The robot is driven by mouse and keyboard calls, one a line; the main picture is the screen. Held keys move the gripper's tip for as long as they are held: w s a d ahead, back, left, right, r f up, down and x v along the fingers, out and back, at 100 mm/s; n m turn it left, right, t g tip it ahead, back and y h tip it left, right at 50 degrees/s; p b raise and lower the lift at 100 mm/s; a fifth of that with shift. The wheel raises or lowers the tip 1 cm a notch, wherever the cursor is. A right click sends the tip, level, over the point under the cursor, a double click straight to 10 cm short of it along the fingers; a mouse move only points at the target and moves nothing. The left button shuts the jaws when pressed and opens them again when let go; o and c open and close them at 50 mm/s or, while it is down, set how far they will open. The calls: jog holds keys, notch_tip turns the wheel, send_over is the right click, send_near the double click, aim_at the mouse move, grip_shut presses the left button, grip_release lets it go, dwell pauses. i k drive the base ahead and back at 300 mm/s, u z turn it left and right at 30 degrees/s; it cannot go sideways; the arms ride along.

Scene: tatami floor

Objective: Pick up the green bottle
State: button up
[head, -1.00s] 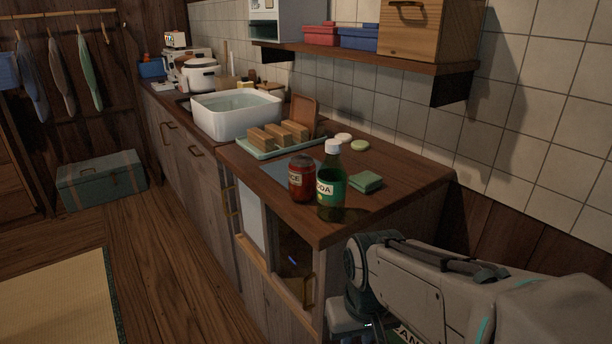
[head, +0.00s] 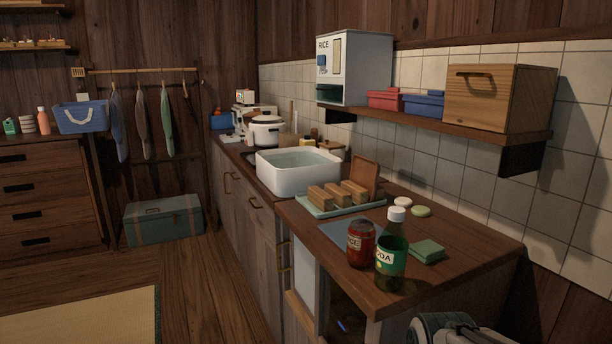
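The green bottle (head: 391,258) stands upright near the front edge of the wooden counter (head: 460,238). It has a white cap and a label with letters ending in "DA". A red jar (head: 361,244) stands just left of it, and a green sponge-like block (head: 427,251) lies to its right. Part of my arm shows at the bottom right, below the counter's near end. My gripper is not in view.
A tray (head: 345,208) with several brown blocks and a white basin (head: 298,172) stand farther back on the counter. A shelf (head: 450,125) with boxes overhangs its wall side. Floor (head: 215,290) left of the counter is clear.

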aim_at(393, 244)
jog(key=k, duration=0.5)
jog(key=u, duration=1.3)
jog(key=i, duration=1.6)
jog(key=z, duration=2.8)
